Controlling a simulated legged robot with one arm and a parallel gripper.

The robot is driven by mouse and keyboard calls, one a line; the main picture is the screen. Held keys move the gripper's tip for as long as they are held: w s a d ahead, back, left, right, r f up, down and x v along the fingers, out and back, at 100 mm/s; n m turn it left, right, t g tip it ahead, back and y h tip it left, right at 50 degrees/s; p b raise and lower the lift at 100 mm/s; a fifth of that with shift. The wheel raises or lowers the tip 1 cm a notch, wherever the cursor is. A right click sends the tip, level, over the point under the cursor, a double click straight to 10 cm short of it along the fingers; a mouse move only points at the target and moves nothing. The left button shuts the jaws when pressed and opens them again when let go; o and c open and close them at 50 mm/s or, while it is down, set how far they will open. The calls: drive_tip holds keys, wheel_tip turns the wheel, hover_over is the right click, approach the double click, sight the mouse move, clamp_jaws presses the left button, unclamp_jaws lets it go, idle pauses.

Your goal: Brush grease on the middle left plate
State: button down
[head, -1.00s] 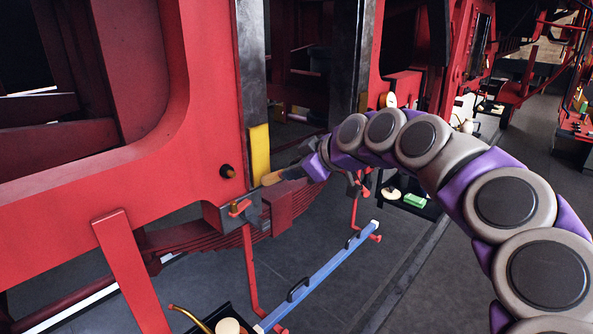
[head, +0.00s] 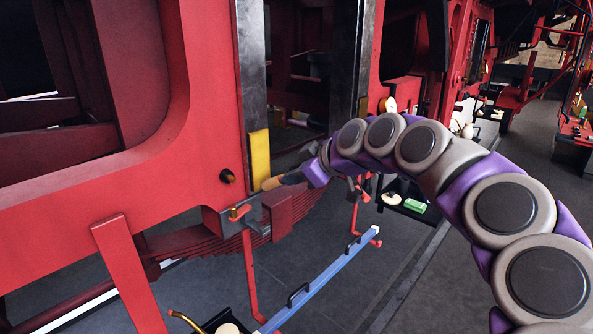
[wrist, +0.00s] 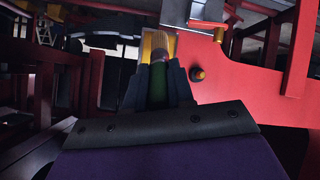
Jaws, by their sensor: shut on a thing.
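A yellow plate (head: 260,155) stands upright at the lower end of a dark steel guide on the red frame, left of centre in the head view. It also shows behind the bristles in the wrist view (wrist: 147,43). My gripper (head: 297,177) is shut on a brush, just right of the plate's lower end. The brush (head: 271,184) has tan bristles, and its green handle shows between the fingers in the wrist view (wrist: 159,88). The bristles overlap the plate in both views; I cannot tell whether they touch it. Any grease is too small to make out.
The red frame (head: 205,205) surrounds the plate, with a dark round stud (head: 228,176) to its left. A leaf spring (head: 195,242) lies below. A blue bar (head: 320,280) on red stands crosses the floor side. A dark tray (head: 410,208) holds a green block. Grey floor at right is open.

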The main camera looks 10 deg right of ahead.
drive_tip(key=shift+f, duration=0.5)
drive_tip(key=s+d+b, duration=0.3)
drive_tip(key=s, duration=0.1)
drive_tip(key=shift+s+d, duration=0.3)
drive_tip(key=shift+s, duration=0.1)
drive_tip(key=shift+s+d+b, duration=0.3)
drive_tip(key=shift+s+d, duration=0.15)
drive_tip(key=shift+s, duration=0.15)
drive_tip(key=shift+s+d+b, duration=0.3)
drive_tip(key=shift+s+d, duration=0.1)
drive_tip(key=shift+s, duration=0.2)
